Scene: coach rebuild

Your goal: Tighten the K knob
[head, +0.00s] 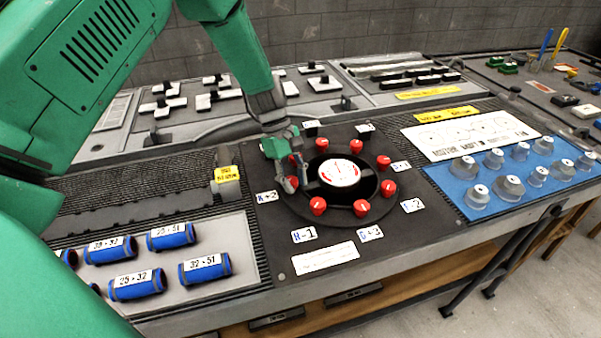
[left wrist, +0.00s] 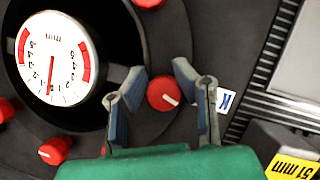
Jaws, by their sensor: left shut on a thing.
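The K knob (left wrist: 164,93) is round and red with a white line. In the left wrist view it sits between the two fingers of my left gripper (left wrist: 162,98), beside the white K card (left wrist: 226,101). In the head view my left gripper (head: 290,184) reaches down at the left side of the knob ring, next to the K card (head: 267,197); its fingers largely hide the knob there. The gripper is shut on the knob. The white dial (head: 339,173) stands in the ring's middle; it also shows in the left wrist view (left wrist: 52,58). My right gripper is not in view.
Other red knobs (head: 361,207) ring the dial, with lettered cards (head: 304,235) outside them. Blue rolls (head: 136,285) lie on the left panel. Clear cones (head: 508,187) stand on a blue board at right. A yellow 51 mm block (left wrist: 292,166) is near the gripper.

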